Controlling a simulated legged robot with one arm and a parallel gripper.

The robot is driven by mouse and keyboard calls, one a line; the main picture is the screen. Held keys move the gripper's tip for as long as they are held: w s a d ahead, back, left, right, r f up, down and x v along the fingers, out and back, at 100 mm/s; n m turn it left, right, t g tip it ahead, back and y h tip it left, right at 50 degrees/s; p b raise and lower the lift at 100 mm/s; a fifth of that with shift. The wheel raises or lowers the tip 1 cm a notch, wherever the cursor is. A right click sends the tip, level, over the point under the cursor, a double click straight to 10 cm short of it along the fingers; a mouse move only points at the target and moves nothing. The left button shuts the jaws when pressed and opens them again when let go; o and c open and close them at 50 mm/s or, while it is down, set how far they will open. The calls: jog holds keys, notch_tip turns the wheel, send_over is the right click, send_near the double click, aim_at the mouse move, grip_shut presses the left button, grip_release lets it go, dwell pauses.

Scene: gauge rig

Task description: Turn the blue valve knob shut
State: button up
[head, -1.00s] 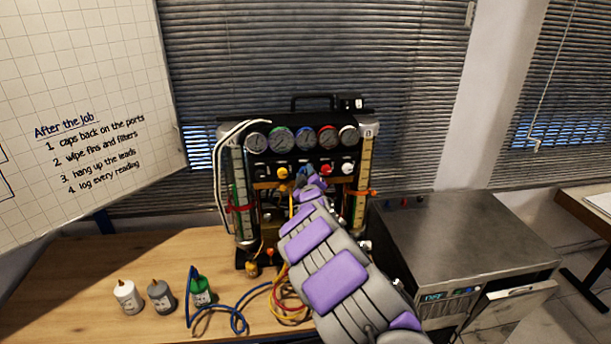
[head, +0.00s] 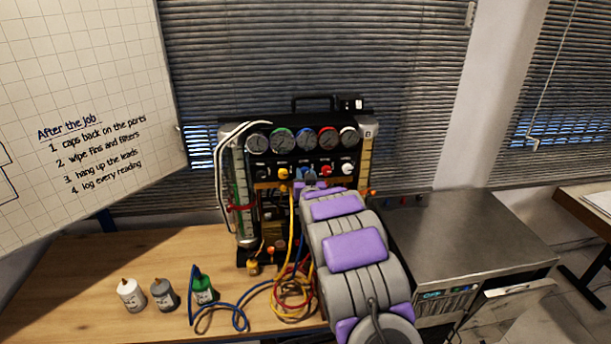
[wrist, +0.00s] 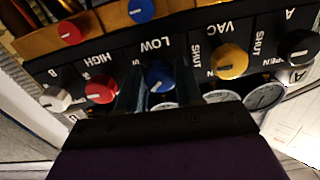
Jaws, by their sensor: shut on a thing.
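The blue valve knob (wrist: 159,75) under the LOW label sits in the middle of the black panel in the wrist view, which shows the panel upside down. My gripper (wrist: 160,88) has a dark finger on each side of this knob and is shut on it. In the head view my gripper (head: 306,178) reaches the knob row from below, and the fingertips and the knob are small and partly hidden there. The knob's pointer position is hard to read.
Red (wrist: 101,88) and yellow (wrist: 229,62) knobs flank the blue one closely. White (wrist: 55,99) and black (wrist: 298,46) knobs stand at the row's ends. Gauges (head: 305,139) sit above the row. Hoses (head: 291,230) hang beside my arm. Bottles (head: 163,294) stand on the bench at left.

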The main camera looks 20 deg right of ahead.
jog(key=shift+m+b, duration=1.45)
jog(key=shift+m, duration=2.65)
jog(key=o, duration=1)
jog(key=shift+d, duration=0.1)
jog(key=shift+o, duration=0.2)
jog(key=shift+s, duration=0.15)
jog(key=v, duration=1.7)
